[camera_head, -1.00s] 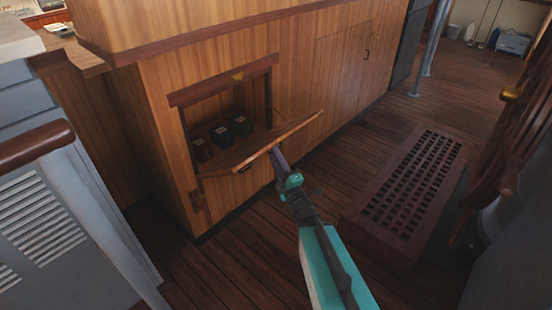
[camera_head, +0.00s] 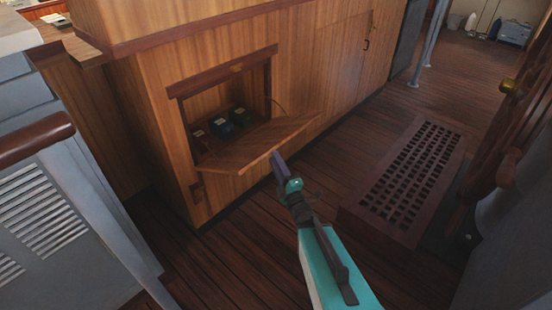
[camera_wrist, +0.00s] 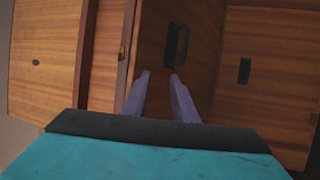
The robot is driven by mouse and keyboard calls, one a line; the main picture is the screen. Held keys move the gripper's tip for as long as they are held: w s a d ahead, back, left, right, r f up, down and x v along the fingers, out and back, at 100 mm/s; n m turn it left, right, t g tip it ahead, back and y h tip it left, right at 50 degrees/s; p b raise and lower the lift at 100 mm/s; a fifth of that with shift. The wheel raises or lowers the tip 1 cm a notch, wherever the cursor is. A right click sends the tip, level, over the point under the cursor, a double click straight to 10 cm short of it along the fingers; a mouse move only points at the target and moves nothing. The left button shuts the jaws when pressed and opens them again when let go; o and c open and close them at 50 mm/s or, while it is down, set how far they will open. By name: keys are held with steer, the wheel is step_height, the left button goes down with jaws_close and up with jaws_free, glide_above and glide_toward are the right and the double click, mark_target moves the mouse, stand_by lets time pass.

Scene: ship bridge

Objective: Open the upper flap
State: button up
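The wooden flap (camera_head: 255,146) at the front of the cabinet opening is swung down and outward, its broad face showing in the head view. Several small dark containers (camera_head: 222,128) sit in the opening behind it. My gripper (camera_head: 276,157) is at the flap's outer edge; whether it touches cannot be told. In the wrist view the two purple fingers of my gripper (camera_wrist: 159,74) stand apart with nothing visible between them. A black handle (camera_wrist: 177,45) on a dark wood panel lies just beyond the fingertips.
A cabinet door with a black handle (camera_head: 366,44) is to the right of the opening. A raised wooden grating (camera_head: 410,180) lies on the floor to the right. A grey louvred unit (camera_head: 60,230) stands at the left.

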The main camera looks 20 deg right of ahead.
steer(key=s+a+f+b, duration=0.1)
steer(key=s+f, duration=0.5)
steer(key=f, duration=0.3)
steer(key=shift+s+a, duration=0.2)
steer(key=shift+a, duration=0.05)
stand_by(1.4)
steer(key=shift+f, duration=0.1)
stand_by(0.6)
step_height(320, 180, down, 11)
steer(key=s+d+m+g+h+p, duration=0.1)
steer(key=m+g+h+p, duration=0.2)
steer(key=m+g+p, duration=0.4)
steer(key=s+f+m+g+p, duration=0.2)
steer(key=s+f+m+g, duration=0.2)
steer(key=s+f+g, duration=0.35)
steer(key=s+a+r+m+g+p, duration=0.2)
steer(key=s+g, duration=0.2)
steer(key=s, duration=0.4)
steer(key=s+a+r+m+g+p, duration=0.2)
steer(key=s+g+p, duration=0.1)
steer(key=s, duration=0.6)
steer(key=s+a+r+m+g+p, duration=0.1)
steer(key=s+a+m+g+p, duration=0.1)
steer(key=s, duration=0.7)
steer(key=a+m+g, duration=0.1)
steer(key=g, duration=0.1)
steer(key=shift+s+r+g+y, duration=0.15)
steer(key=shift+r+g+y, duration=0.2)
steer(key=shift+r+y, duration=0.05)
steer(key=shift+a, duration=0.1)
